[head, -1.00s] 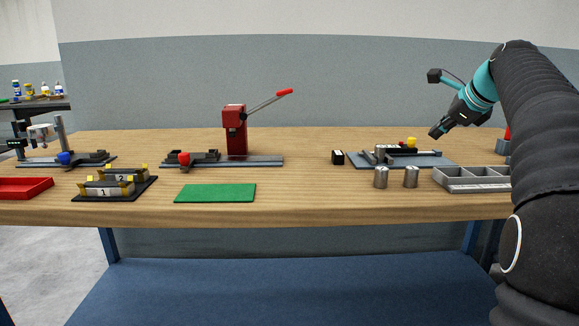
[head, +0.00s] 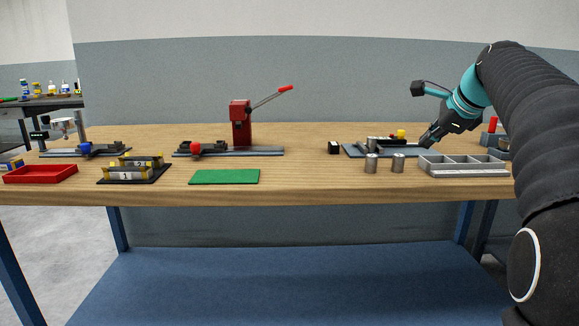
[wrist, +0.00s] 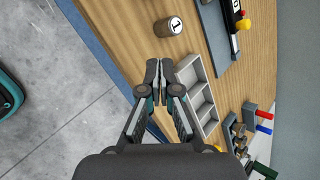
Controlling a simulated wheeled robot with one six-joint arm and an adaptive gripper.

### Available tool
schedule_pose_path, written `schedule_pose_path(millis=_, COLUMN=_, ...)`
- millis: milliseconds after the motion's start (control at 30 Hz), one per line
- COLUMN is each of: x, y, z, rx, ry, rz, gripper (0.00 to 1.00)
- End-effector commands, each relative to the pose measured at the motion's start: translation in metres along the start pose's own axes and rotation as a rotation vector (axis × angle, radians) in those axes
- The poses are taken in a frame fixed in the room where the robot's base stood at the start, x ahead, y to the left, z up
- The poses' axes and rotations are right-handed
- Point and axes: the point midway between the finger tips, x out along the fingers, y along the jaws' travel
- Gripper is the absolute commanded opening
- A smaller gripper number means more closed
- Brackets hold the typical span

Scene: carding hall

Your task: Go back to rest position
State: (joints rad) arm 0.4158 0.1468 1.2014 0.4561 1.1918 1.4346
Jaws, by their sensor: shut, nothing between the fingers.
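My gripper (head: 428,141) is at the right of the workbench in the head view, above the bench and behind the grey tray in the picture. In the wrist view my gripper (wrist: 159,68) has its two fingers together with nothing between them. The grey compartment tray (head: 465,172) is beside the fingers there and looks empty. My arm is bent, filling the right side of the head view.
Two metal cylinders (head: 371,164) stand left of the tray. A grey fixture plate (head: 358,150) with a yellow knob lies behind them. A red lever press (head: 241,124), a green mat (head: 224,177) and a red tray (head: 40,174) stand further left. Bare wood lies around the mat.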

Motion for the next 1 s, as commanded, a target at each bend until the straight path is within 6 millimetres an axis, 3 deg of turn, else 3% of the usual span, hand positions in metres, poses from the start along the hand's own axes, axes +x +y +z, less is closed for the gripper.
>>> schedule_pose_path(millis=267, x=-0.01, y=0.066, z=0.026, rx=-0.292, ry=0.03, rz=0.049, gripper=0.0)
schedule_pose_path(millis=400, x=-0.017, y=0.126, z=0.039, rx=-0.545, ry=0.046, rz=0.094, gripper=0.0)
schedule_pose_path(millis=600, x=-0.023, y=0.223, z=0.043, rx=-0.944, ry=0.056, rz=0.167, gripper=0.0)
schedule_pose_path(millis=900, x=-0.021, y=0.371, z=0.018, rx=-1.552, ry=0.028, rz=0.275, gripper=0.0)
schedule_pose_path(millis=1000, x=-0.017, y=0.409, z=0.006, rx=-1.714, ry=0.013, rz=0.303, gripper=0.0)
